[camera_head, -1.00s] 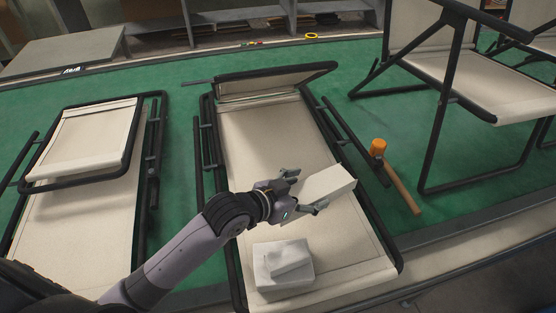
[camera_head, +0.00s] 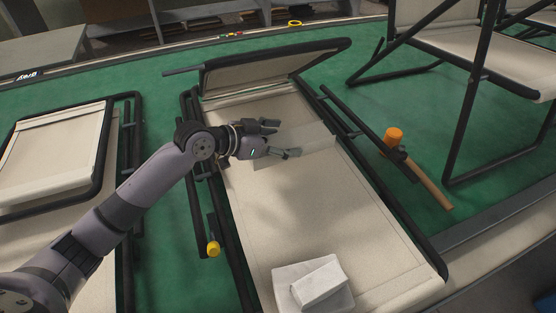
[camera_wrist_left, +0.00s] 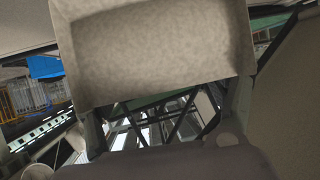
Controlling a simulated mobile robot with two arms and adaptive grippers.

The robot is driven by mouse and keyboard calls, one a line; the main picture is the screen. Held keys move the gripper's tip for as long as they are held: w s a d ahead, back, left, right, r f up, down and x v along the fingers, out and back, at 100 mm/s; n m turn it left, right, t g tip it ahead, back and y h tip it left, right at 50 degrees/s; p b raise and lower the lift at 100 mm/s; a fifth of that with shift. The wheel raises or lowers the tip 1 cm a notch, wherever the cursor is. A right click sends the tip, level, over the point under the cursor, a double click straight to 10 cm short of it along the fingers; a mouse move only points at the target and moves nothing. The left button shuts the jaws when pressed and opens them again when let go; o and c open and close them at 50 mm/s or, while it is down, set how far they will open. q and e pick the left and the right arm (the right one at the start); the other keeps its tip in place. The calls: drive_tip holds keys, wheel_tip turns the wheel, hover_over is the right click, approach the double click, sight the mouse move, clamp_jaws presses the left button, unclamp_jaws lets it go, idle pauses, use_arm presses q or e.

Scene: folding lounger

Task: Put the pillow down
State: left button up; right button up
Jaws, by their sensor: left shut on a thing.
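My left gripper (camera_head: 284,138) is shut on a cream pillow (camera_head: 315,138), seen in the head view over the upper half of the middle lounger's cream fabric (camera_head: 310,210). The pillow nearly blends with that fabric, so I cannot tell whether it touches it. In the left wrist view the pillow (camera_wrist_left: 150,50) fills the upper middle, between the gripper's fingers. The lounger's hinged head section (camera_head: 270,68) is tilted up behind the gripper. My right gripper is not in view.
A white block-like stack (camera_head: 313,288) lies on the lounger's near end. An orange-headed mallet (camera_head: 394,138) lies right of the frame. Another folded lounger (camera_head: 50,155) is at left, and an upright chair (camera_head: 490,60) at right. Bare fabric lies in the lounger's middle.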

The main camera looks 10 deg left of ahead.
use_arm(q)
drive_tip(key=f, duration=0.3)
drive_tip(key=shift+s+d+f, duration=0.15)
drive_tip(key=shift+d, duration=0.15)
drive_tip(key=shift+f, duration=0.35)
wheel_tip(320, 180, down, 2)
drive_tip(key=shift+a+f, duration=0.1)
drive_tip(key=shift+f, duration=0.45)
drive_tip(key=o, duration=1.4)
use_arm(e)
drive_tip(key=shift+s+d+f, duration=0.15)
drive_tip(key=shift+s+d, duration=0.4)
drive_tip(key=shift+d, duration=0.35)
